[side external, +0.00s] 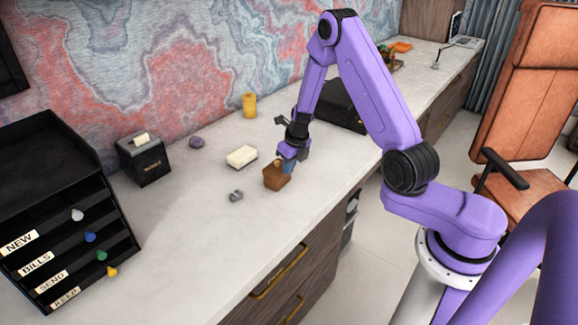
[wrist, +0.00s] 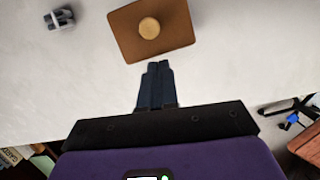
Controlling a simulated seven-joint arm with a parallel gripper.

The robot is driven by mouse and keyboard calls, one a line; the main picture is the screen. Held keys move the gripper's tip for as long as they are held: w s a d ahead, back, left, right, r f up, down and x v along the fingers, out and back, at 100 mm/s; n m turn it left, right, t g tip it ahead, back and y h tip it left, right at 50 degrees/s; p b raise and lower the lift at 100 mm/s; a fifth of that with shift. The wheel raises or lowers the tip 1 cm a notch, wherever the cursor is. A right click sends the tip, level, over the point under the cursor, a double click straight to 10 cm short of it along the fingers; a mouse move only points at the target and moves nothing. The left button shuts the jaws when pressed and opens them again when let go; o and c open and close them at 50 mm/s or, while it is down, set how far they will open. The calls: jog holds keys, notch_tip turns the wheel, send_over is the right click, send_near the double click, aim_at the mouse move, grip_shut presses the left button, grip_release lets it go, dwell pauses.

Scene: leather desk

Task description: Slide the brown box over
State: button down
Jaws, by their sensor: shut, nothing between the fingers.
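The brown box (side external: 277,178) sits on the pale desk top near its front edge. In the wrist view the brown box (wrist: 176,34) shows from above with a round tan knob (wrist: 149,28) on it. My gripper (side external: 290,164) is low, just right of the box in the side view. In the wrist view the gripper (wrist: 157,68) has its two dark fingers together and empty, with the tips right beside the box's near edge. I cannot tell whether they touch it.
A small grey object (side external: 236,196) lies left of the box, and a white block (side external: 242,156) lies behind it. A purple item (side external: 196,142), a yellow cylinder (side external: 249,105), a black box (side external: 144,158) and a black letter rack (side external: 60,200) stand farther off. The desk's front left is clear.

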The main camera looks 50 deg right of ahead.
jog(key=w, duration=1.1)
jog(key=shift+w+d, duration=0.25)
jog(key=shift+d, duration=0.15)
